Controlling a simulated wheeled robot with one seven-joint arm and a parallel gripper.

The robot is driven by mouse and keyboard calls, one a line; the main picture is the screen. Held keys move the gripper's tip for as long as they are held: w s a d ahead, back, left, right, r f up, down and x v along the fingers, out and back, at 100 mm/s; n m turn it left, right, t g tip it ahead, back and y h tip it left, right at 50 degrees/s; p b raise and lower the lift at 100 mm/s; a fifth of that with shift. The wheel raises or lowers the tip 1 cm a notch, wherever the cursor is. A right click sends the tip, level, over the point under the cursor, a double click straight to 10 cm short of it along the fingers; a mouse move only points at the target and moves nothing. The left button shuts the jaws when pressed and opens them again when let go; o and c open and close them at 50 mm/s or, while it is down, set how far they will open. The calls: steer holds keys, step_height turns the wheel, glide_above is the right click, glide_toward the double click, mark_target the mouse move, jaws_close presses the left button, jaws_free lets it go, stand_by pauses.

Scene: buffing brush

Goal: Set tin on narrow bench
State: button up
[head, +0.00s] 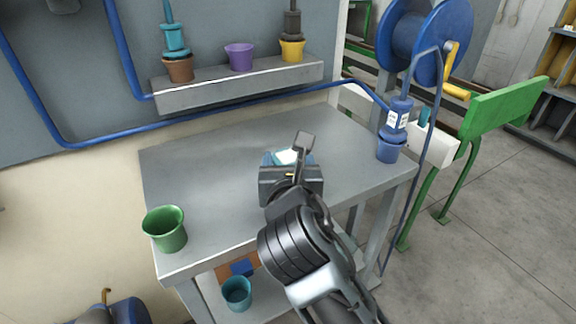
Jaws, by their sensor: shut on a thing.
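My gripper (296,160) is over the middle of the grey bench (210,165). It is shut on a small teal thing with a white top (286,157), likely the tin, mostly hidden behind the gripper body. I cannot tell whether this thing touches the bench top or hangs just above it.
A green pot (165,230) stands at the bench's front left corner, and a blue pot with a bottle (390,149) at its right end. A wall shelf (238,84) behind holds several pots. A teal pot (237,293) is below. The bench's left middle is clear.

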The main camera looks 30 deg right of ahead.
steer(key=shift+f, duration=0.15)
steer(key=o, duration=1.1)
steer(key=shift+s+a, duration=0.15)
steer(key=shift+s, duration=0.05)
steer(key=p+v, duration=0.1)
steer(key=v, duration=1)
steer(key=shift+s+a, duration=0.1)
steer(key=shift+s, duration=0.15)
